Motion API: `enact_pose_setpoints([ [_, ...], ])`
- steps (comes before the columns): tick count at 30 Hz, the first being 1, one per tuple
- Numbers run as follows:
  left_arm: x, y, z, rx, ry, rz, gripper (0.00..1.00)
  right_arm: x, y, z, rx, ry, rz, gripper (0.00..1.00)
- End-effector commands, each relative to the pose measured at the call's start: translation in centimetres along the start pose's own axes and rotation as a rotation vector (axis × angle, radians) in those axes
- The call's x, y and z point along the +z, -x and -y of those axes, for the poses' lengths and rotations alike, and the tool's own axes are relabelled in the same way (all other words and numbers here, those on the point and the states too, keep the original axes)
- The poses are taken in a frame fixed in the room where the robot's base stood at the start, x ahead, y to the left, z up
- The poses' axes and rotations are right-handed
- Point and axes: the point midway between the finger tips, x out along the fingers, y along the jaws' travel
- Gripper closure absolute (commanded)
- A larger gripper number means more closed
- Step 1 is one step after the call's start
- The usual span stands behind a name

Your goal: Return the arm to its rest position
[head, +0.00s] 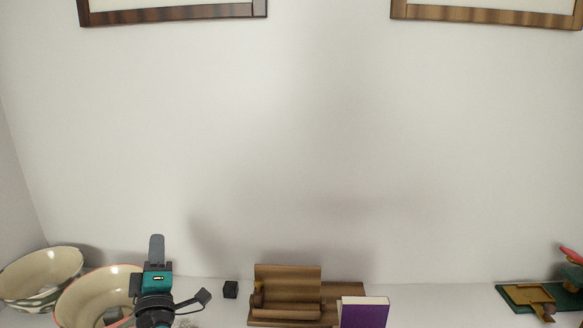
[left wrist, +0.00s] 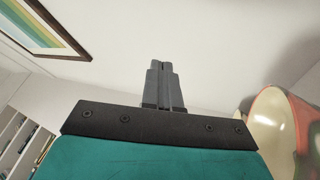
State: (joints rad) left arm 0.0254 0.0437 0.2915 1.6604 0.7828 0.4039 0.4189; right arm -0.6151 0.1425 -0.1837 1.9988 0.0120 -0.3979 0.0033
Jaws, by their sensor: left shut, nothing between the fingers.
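My left gripper (head: 157,250) is at the lower left in the head view, pointing up in front of the white wall. Its fingers are together with nothing between them. In the left wrist view the closed grey fingers (left wrist: 161,68) stand above the black bar and teal body. My right gripper is not in view.
A pink-rimmed bowl (head: 75,291) stands beside my left arm, with a patterned bowl (head: 40,272) further left. A small black cube (head: 230,289), a wooden stand (head: 288,283) and a purple book (head: 364,313) are to the right. A green board (head: 511,298) lies far right.

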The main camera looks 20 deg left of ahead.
Motion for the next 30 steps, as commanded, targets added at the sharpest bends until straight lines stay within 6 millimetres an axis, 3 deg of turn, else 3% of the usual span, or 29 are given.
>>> enact_pose_setpoints([
  [1, 2.7, 2.6, -0.2, -0.009, -0.137, 0.156, 1.0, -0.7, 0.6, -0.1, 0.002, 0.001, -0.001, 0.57],
  [3, 6.3, 6.6, 0.2, -0.009, -0.322, 0.363, 1.0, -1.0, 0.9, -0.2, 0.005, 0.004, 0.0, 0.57],
  [6, 10.1, 13.3, 1.1, 0.001, -0.561, 0.634, 1.0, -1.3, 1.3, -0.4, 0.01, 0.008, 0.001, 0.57],
  [9, 12.1, 20.4, 2.1, 0.025, -0.772, 0.88, 1.0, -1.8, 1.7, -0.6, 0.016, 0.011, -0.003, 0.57],
  [12, 12.7, 26.6, 2.8, 0.058, -0.942, 1.081, 1.0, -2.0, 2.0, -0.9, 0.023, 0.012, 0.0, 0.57],
  [15, 12.5, 31.3, 3.1, 0.09, -1.063, 1.226, 1.0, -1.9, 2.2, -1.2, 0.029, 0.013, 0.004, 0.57],
  [18, 12.1, 34.1, 3.2, 0.113, -1.135, 1.311, 1.0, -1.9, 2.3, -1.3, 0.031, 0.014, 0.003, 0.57],
  [21, 11.9, 35.2, 3.3, 0.123, -1.166, 1.345, 1.0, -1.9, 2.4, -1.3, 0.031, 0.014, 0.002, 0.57],
  [30, 11.9, 35.3, 3.4, 0.123, -1.169, 1.348, 1.0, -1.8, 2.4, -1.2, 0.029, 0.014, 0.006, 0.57],
])
